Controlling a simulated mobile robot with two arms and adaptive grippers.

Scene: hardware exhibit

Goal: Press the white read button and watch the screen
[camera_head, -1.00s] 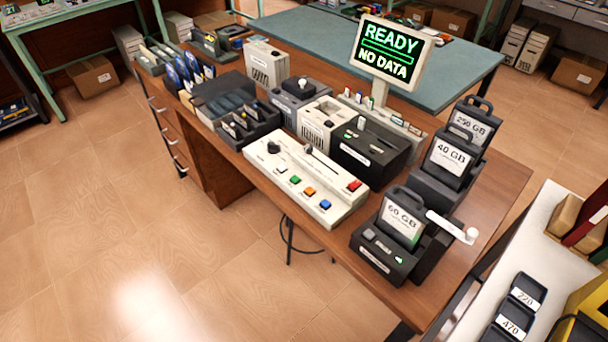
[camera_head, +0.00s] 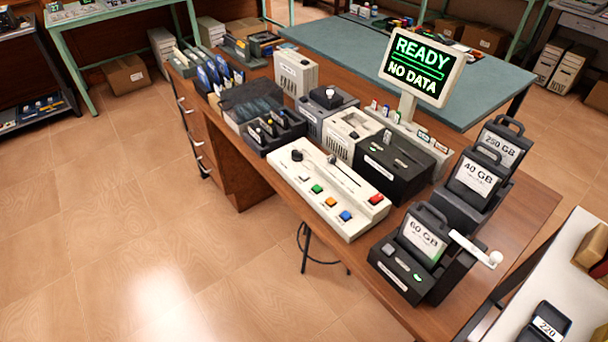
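A cream control panel (camera_head: 290,156) lies on the desk's front part, with a black knob, a slider and a row of coloured buttons. A small pale button (camera_head: 304,178) sits at the left end of that row, before the green (camera_head: 317,188), orange (camera_head: 331,202) and blue (camera_head: 346,216) ones. A red button (camera_head: 376,198) is at the right. No button label is readable. Neither gripper is in view.
A black dock (camera_head: 396,282) holds a "60 GB" cartridge (camera_head: 423,240) beside a white-handled lever (camera_head: 476,250). "40 GB" (camera_head: 475,178) and "250 GB" (camera_head: 503,150) cartridges stand behind. A white-topped table (camera_head: 510,325) is at lower right.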

